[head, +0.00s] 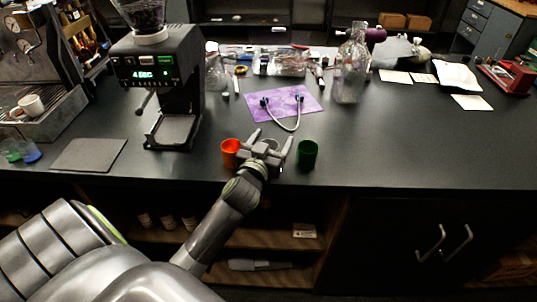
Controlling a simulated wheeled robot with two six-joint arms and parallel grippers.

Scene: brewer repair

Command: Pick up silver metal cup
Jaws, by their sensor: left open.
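My left gripper (270,140) reaches in over the front of the dark counter, its two fingers spread apart and pointing away from me. It is between an orange cup (229,154) on its left and a green cup (307,154) on its right. Something grey and metallic shows around the fingers, but I cannot tell a silver metal cup apart from the gripper there. The gripper may hide it. My right gripper is not in view.
A coffee grinder (159,90) stands behind left, with a grey mat (88,154) beside it. A purple cloth (270,108) with a curved tube (291,126) lies beyond the gripper. A glass bottle (351,70) stands behind right.

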